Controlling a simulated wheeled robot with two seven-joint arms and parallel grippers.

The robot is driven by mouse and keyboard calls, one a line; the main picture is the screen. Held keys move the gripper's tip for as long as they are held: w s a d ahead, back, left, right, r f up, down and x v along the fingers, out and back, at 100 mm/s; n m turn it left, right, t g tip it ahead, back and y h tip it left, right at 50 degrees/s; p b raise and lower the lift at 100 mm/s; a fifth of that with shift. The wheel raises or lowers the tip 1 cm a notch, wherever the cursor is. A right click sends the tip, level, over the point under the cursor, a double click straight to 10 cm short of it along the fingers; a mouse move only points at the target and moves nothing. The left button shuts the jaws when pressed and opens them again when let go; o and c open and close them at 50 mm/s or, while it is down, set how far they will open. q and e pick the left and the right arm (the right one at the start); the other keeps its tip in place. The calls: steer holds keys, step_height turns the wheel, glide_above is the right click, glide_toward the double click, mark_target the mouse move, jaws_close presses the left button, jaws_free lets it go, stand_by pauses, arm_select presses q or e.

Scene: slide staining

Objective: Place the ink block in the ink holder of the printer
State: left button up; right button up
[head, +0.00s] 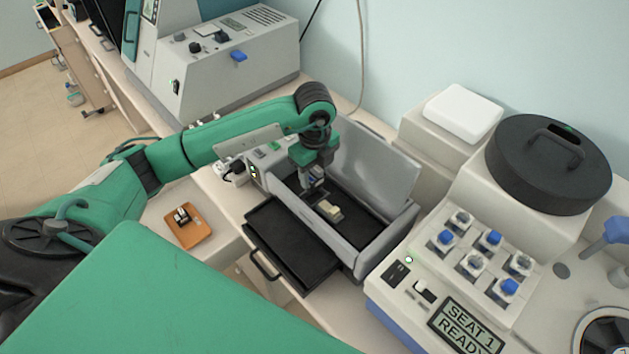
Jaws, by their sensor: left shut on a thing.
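The printer (385,238) is an open grey box with its lid raised at the back and a black tray (290,243) pulled out at the front. My left gripper (317,184) points down inside the opening, near its left end. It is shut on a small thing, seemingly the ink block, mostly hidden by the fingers. A small cream-coloured piece (330,210) sits on the dark floor inside the printer, just below and right of the fingertips. I cannot tell whether it is the ink holder, or whether the held thing touches it. My right gripper is not in view.
An orange tray (187,236) with a small dark-and-white object lies left of the printer. A machine with blue-capped and clear vials and a "SEAT 1 READY" display (468,324) stands close on the right. A large grey-white machine (225,80) stands behind my left arm.

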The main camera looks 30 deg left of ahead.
mark_target(315, 187)
arm_select(q)
steer(key=shift+f, duration=0.8)
step_height(315, 187, down, 3)
steer(key=shift+f+p, duration=0.2)
steer(key=shift+p, duration=0.6)
steer(key=shift+f, duration=0.35)
steer(key=shift+f, duration=0.2)
steer(key=o, duration=1)
steer(key=shift+r, duration=0.1)
